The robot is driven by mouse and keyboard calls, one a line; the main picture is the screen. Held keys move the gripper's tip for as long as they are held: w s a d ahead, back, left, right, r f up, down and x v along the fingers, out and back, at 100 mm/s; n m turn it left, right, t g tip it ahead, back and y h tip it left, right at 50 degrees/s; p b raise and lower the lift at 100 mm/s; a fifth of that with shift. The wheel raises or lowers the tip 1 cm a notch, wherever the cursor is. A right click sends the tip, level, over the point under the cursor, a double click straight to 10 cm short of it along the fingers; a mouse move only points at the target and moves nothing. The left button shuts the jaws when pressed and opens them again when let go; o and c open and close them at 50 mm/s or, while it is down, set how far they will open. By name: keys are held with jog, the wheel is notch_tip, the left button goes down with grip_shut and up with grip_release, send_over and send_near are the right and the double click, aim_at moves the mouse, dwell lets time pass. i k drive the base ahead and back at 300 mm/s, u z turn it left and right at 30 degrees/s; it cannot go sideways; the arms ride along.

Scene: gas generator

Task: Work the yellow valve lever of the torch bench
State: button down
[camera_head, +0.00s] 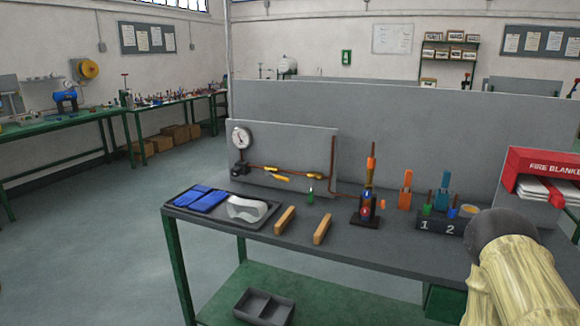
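The torch bench (350,258) is a dark-topped table with a green frame. An upright grey panel (283,140) at its left back carries a gauge and a copper pipe. A yellow lever (278,177) sits at the pipe, left of the panel's middle, slanting slightly down to the right. A second yellow part (316,176) sits on the pipe further right; I cannot tell whether it is a lever too. The torch (370,175) stands upright at the bench's middle. My gripper is not in view; only what appears to be my sleeved arm shows at the lower right.
A tray (266,218) with blue cloths (201,198) and clear goggles (248,208) lies at the bench's left. Two wooden blocks (285,219) lie before the panel. A dark numbered block (439,225) and red fire blanket box (545,163) stand right. Floor at left is clear.

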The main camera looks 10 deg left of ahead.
aim_at(278, 177)
jog(key=u, duration=0.55)
jog(key=i, duration=0.9)
jog(key=u, duration=0.8)
